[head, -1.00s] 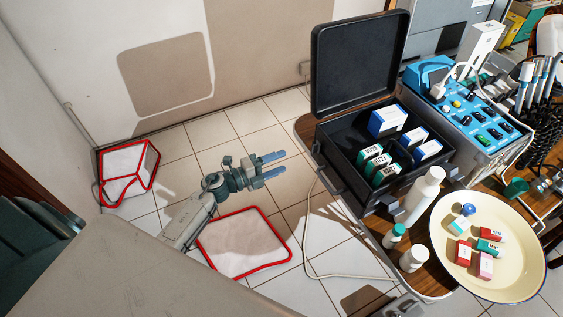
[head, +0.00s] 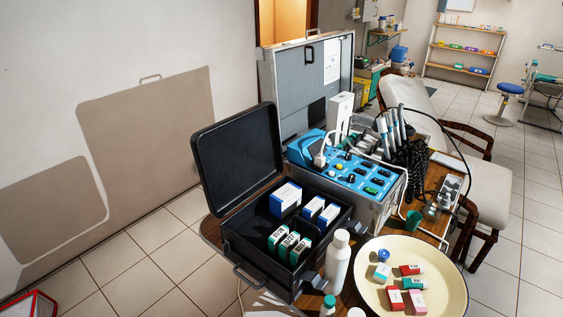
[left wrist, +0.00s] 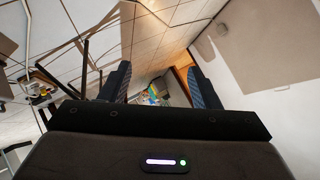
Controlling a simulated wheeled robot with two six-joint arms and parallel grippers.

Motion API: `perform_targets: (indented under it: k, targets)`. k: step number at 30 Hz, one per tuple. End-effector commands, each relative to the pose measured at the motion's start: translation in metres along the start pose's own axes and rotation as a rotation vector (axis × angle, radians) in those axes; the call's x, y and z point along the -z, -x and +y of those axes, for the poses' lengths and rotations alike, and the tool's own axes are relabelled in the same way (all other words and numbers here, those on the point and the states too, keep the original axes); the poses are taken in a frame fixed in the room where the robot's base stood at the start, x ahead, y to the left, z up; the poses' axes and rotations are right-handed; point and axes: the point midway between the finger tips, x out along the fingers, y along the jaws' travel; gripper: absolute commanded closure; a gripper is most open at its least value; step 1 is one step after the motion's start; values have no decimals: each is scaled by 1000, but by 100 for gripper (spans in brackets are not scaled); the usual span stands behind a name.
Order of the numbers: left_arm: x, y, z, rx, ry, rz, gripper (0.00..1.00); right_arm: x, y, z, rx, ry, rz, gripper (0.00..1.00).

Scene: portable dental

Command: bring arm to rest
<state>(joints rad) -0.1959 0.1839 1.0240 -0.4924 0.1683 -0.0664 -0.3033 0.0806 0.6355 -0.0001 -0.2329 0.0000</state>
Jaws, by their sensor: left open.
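My left gripper (left wrist: 160,88) shows in the left wrist view with its two dark fingers spread apart and nothing between them. Neither of my arms shows in the head view now. In the left wrist view the picture is tilted, with floor tiles and a wall around the fingers and a small, blurred patch of room far off between them. My right gripper is in neither view.
An open black case (head: 239,235) with several small boxes stands on the wooden table. A cream basin (head: 448,296) with small boxes is at its right. A blue-topped control unit (head: 345,173) stands behind.

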Motion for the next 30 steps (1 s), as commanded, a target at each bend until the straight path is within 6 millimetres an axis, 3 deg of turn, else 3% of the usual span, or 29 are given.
perform_targets:
  k: [1, 6, 10, 15, 20, 30]
  targets:
    - [-31, 10, 28, -32, 74, -89, 44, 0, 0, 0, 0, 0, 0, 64]
    - [-120, 58, 112, -121, 298, -381, 44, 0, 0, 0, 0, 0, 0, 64]
    - [-170, 105, 173, -181, 445, -586, 44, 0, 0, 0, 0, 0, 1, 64]
    - [-207, 157, 227, -233, 568, -773, 44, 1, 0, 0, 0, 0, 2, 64]
    - [-218, 178, 247, -252, 615, -844, 44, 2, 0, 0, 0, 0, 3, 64]
    - [-218, 179, 248, -253, 617, -847, 44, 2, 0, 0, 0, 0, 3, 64]
